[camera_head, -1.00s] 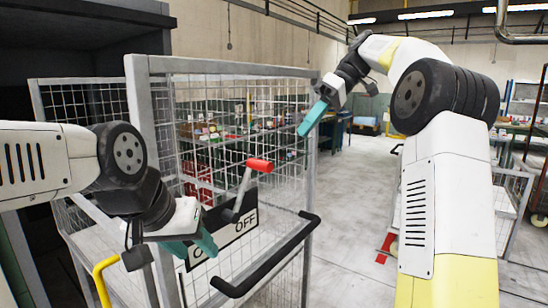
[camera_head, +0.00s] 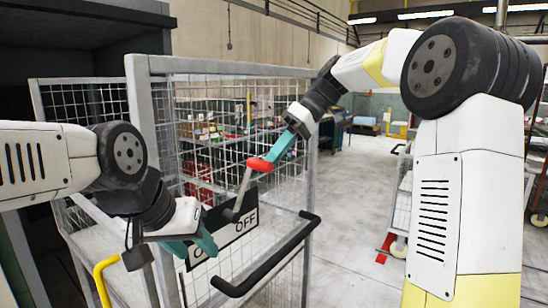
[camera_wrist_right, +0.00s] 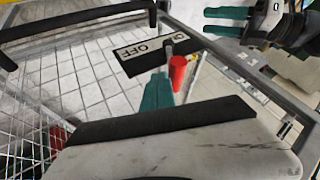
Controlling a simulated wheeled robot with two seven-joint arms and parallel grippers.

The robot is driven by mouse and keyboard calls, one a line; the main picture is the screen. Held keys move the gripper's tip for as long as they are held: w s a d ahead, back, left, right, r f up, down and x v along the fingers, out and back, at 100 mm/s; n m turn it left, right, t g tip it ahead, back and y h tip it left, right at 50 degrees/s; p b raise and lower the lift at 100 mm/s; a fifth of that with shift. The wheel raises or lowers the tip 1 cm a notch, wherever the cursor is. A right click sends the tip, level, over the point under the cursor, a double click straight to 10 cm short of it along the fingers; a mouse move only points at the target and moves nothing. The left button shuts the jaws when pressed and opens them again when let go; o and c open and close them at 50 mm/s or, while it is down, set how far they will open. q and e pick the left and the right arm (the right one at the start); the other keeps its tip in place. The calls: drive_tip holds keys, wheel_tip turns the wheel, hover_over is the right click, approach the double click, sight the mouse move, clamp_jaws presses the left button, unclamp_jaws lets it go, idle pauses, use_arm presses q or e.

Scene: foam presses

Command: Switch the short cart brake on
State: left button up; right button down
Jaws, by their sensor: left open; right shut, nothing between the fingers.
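The cart's brake lever has a red handle (camera_head: 260,164) on a grey arm (camera_head: 240,192). It is mounted on a black and white plate (camera_head: 238,228) marked ON and OFF on the wire mesh cart, and leans toward the OFF side in the head view. My right gripper (camera_head: 270,158) is shut and empty, its teal fingertips at the right end of the red handle. In the right wrist view the red handle (camera_wrist_right: 178,70) is right beside the fingers (camera_wrist_right: 158,92); I cannot tell whether they touch. My left gripper (camera_head: 205,245) is open, left of the plate.
A black push handle (camera_head: 265,265) runs along the cart's front below the plate. A grey cart post (camera_head: 143,110) stands between my arms, and a yellow tube (camera_head: 102,280) is at lower left.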

idle(0.3)
drive_tip(key=s+a+r+n+t+h, duration=0.2)
drive_tip(key=s+a+t+h, duration=0.4)
drive_tip(key=s, duration=0.7)
drive_tip(key=shift+s+a+r+t, duration=0.15)
drive_tip(key=shift+s+a+t, duration=0.2)
drive_tip(key=shift+a+t, duration=1.2)
